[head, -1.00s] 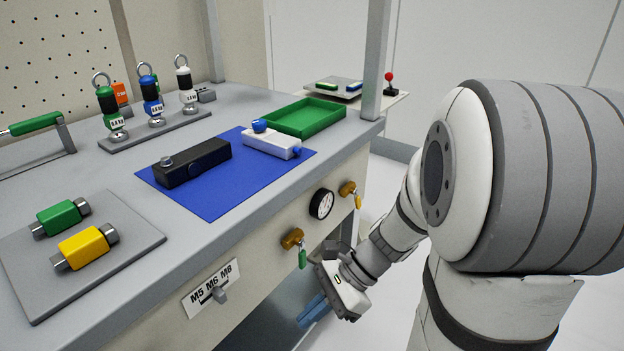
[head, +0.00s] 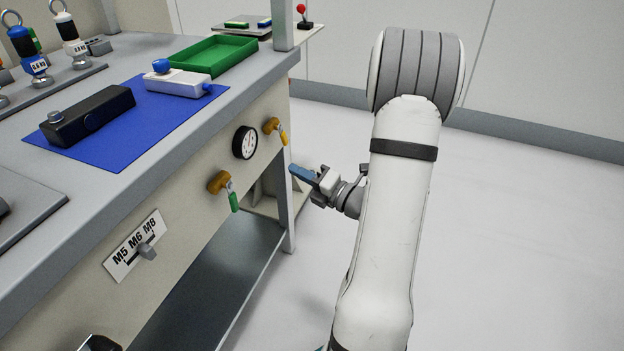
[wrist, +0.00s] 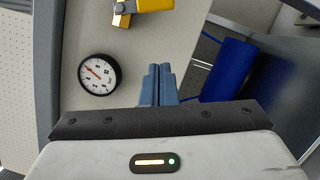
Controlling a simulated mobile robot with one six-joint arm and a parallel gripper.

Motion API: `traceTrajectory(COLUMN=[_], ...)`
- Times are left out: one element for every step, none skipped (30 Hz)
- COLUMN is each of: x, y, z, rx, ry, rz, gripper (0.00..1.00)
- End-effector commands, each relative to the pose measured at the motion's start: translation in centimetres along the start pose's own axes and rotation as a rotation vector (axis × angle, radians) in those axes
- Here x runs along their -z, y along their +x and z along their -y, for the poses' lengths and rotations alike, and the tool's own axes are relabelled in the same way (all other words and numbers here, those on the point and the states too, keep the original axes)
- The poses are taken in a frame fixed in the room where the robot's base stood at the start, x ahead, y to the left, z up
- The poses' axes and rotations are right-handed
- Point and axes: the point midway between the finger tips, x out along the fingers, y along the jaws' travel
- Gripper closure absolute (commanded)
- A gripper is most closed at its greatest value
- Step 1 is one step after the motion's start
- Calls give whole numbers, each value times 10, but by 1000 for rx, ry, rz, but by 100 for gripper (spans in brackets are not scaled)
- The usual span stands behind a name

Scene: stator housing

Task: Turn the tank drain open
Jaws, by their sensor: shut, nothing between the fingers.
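Two brass valves sit on the bench's front panel: one with a green handle (head: 234,201) and one with a yellow handle (head: 283,138), both handles hanging down in the head view. No label shows which is the tank drain. The yellow-handled valve (wrist: 152,6) also shows, cut off, at the top of the wrist view. My gripper (head: 293,170) is in front of the panel, to the right of and lower than the yellow handle, apart from it. Its blue fingers (wrist: 158,72) are together and empty, pointing toward the bench.
A round gauge (head: 245,142) sits between the valves; it is left of my fingers in the wrist view (wrist: 99,74). A blue rounded body (wrist: 232,68) shows to their right. A bench leg (head: 286,210) and lower shelf (head: 225,275) are nearby. The floor (head: 520,200) at right is clear.

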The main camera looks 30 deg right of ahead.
Motion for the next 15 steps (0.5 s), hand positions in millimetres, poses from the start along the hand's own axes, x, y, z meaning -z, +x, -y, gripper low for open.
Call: traceTrajectory(x=[2,3,3,3,3,3,3,-4,-12,-17,-21,-26,-29,-31,-34], y=[12,18,26,33,39,47,52,53,53,54,55,56,56,57,58], z=[3,3,3,3,3,3,2,3,3,2,2,2,2,2,2], rx=[-4,-3,-4,-4,-3,-4,-4,-2,-2,-2,-2,-1,0,0,0], ry=[-5,-4,-4,-5,-5,-5,-4,-6,-7,-8,-7,-6,-6,-5,-4], rz=[-6,-7,-6,-7,-6,-6,-5,-1,1,1,1,0,0,0,0], gripper=[100,100,100,100,100,100,100,100,100,100,100,100,100,100,100])
